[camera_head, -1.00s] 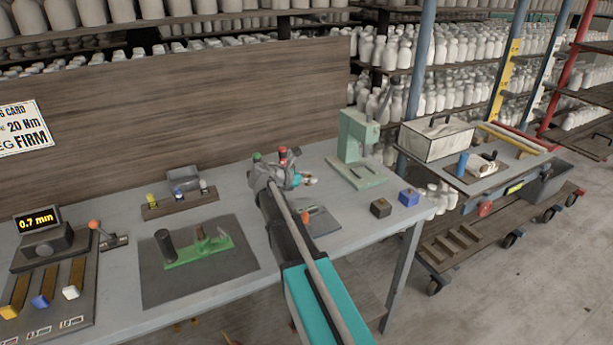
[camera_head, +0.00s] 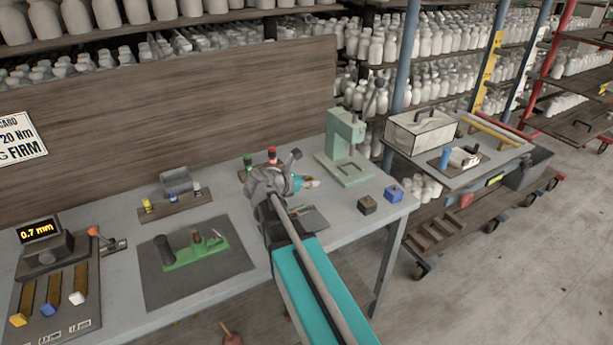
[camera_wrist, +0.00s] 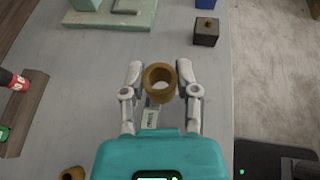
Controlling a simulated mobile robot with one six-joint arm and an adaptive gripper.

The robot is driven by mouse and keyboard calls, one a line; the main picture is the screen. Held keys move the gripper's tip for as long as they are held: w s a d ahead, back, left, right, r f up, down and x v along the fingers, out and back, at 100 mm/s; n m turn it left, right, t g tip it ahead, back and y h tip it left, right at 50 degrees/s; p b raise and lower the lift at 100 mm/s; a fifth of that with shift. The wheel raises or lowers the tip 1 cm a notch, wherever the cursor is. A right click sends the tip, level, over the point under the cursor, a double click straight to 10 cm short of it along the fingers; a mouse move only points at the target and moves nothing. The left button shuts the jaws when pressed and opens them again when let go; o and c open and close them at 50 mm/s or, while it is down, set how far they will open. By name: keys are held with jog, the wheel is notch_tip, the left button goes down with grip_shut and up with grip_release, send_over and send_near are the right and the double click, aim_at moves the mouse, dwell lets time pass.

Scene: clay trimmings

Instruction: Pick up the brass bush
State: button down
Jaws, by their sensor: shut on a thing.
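The brass bush (camera_wrist: 160,82) is a brown-gold ring in the middle of the wrist view, its hole facing the camera. My gripper (camera_wrist: 161,80) is shut on it, with one finger against each side. In the head view my gripper (camera_head: 308,183) is above the right part of the grey bench; I cannot make out the bush there. A second brown-gold ring (camera_wrist: 73,173) lies on the bench at the lower left of the wrist view, partly cut off. A small white printed label (camera_wrist: 150,118) shows just below the held bush.
A pale green press (camera_head: 345,140) stands at the back right of the bench (camera_head: 345,215). A dark block (camera_head: 367,205) and a blue block (camera_head: 393,193) sit near the right edge. A trolley (camera_head: 470,165) is farther right.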

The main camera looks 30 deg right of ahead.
dwell(0.7)
notch_tip(320, 180, up, 2)
jog(key=shift+r+p, duration=0.2)
jog(key=shift+p, duration=0.9)
jog(key=shift+a, duration=0.1)
